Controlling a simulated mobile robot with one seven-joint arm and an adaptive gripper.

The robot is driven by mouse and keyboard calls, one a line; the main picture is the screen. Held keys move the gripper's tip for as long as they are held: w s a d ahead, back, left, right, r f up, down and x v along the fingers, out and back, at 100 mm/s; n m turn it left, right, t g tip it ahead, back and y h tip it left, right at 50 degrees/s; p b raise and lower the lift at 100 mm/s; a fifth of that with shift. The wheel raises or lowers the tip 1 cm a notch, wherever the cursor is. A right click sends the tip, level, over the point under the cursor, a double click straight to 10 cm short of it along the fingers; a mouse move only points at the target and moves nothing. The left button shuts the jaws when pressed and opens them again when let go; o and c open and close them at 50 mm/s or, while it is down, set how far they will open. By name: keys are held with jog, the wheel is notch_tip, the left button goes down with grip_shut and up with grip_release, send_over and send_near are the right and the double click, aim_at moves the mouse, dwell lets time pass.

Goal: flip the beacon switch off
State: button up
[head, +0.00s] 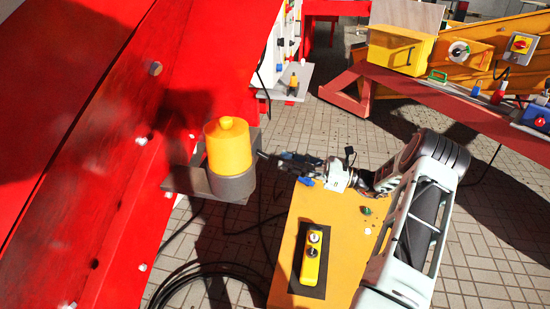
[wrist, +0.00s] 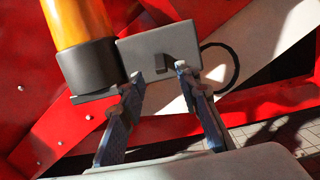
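The beacon, an orange-yellow dome on a dark grey base, stands on a grey bracket on the red wall in the head view (head: 228,148). In the wrist view the beacon (wrist: 82,25) is at the upper left. In the head view my gripper (head: 264,156) is close to the beacon's right side.
An orange box (head: 278,235) with a yellow two-button control (head: 312,255) stands below my arm. Black cable (head: 205,272) lies coiled on the tiled floor. A red beam (head: 440,95) with boxes and connectors stands at the back right.

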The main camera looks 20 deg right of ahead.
jog(key=v, duration=0.6)
jog(key=shift+d+f, duration=0.1)
